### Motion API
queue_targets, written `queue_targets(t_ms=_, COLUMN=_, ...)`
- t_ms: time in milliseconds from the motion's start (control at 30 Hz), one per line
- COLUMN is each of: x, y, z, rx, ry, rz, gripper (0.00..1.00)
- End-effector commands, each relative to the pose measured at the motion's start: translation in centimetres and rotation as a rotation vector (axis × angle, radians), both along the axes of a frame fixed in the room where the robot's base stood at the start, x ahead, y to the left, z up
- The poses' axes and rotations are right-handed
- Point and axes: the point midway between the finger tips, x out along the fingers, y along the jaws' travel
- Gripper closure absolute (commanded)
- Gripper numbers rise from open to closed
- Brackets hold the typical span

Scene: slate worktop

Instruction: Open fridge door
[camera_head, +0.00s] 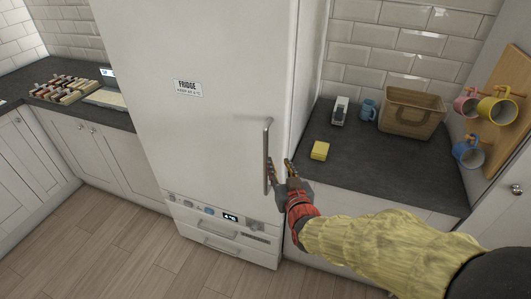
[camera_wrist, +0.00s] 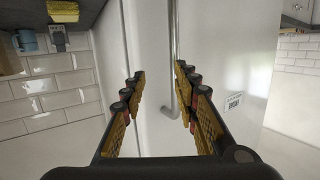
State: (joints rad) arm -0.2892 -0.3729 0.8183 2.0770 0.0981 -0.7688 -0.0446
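The white fridge door (camera_head: 220,120) stands shut in the head view, with a "FRIDGE" label at its upper middle. Its vertical grey bar handle (camera_head: 267,140) is near the door's right edge. My gripper (camera_head: 280,168) is open and empty beside the handle's lower half. In the wrist view the picture is upside down, and my two fingers (camera_wrist: 160,75) are spread apart. The handle (camera_wrist: 175,50) shows between them, closer to the right finger. I cannot tell whether that finger touches it.
Right of the fridge, a dark worktop (camera_head: 350,175) holds a yellow sponge (camera_head: 320,150), a blue mug (camera_head: 368,110) and a basket (camera_head: 410,113). Mugs hang on a wooden board (camera_head: 510,95). Drawers (camera_head: 225,237) sit below the door. The wooden floor (camera_head: 120,255) in front is clear.

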Motion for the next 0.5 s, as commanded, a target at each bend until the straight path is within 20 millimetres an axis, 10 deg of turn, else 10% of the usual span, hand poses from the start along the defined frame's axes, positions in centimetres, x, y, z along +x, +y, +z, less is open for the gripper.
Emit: queue_targets(t_ms=500, x=2.0, y=3.0, z=-1.8, rx=0.03, ry=-0.185, rz=0.022, gripper=0.7)
